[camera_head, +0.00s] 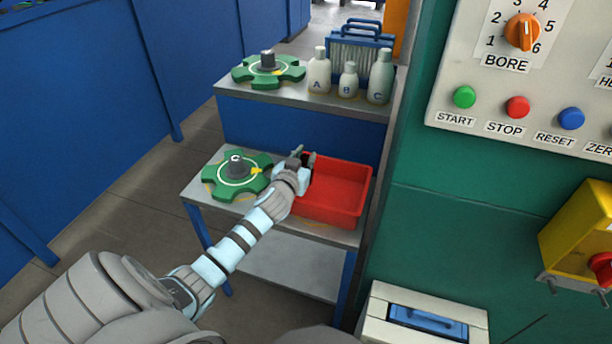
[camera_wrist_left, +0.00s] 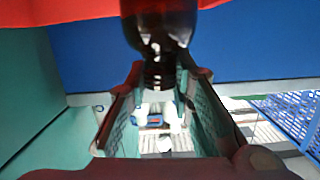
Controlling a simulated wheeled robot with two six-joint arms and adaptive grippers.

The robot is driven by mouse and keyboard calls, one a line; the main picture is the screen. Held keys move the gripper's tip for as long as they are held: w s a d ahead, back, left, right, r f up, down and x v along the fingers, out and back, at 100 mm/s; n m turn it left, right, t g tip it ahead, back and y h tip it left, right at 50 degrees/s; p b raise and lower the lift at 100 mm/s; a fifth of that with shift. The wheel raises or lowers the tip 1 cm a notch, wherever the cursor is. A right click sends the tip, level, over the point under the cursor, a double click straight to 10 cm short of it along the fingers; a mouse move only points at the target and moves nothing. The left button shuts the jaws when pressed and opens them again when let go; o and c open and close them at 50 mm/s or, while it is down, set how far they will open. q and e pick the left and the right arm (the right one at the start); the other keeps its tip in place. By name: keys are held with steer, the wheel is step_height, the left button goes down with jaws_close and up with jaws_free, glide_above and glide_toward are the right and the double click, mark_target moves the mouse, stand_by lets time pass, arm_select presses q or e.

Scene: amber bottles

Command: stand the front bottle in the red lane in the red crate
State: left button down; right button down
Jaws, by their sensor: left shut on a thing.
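The red crate (camera_head: 345,190) sits on the lower shelf of the stand, and the part of its inside that shows looks bare. My left gripper (camera_head: 305,157) is at the crate's far left corner. In the left wrist view an amber bottle (camera_wrist_left: 158,22) has its dark neck between the jaws, and the gripper is shut on it. The bottle's far end runs out of that view, in front of a red surface (camera_wrist_left: 75,10). No red lane shows. My right gripper is out of view.
A green handwheel-like part (camera_head: 236,176) lies left of the crate, close to my left wrist. The upper shelf (camera_head: 290,97) holds another green part (camera_head: 268,70), several pale bottles (camera_head: 348,82) and a blue rack (camera_head: 360,45). A green machine wall stands at the right.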

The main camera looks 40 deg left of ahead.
arm_select(q)
step_height(320, 180, down, 4)
steer(key=shift+s+d+b, duration=0.1)
steer(key=shift+b, duration=0.75)
steer(key=shift+r, duration=0.1)
steer(key=c, duration=1.4)
jaws_free()
steer(key=p+v, duration=0.1)
steer(key=v, duration=1.1)
steer(key=shift+p, duration=0.4)
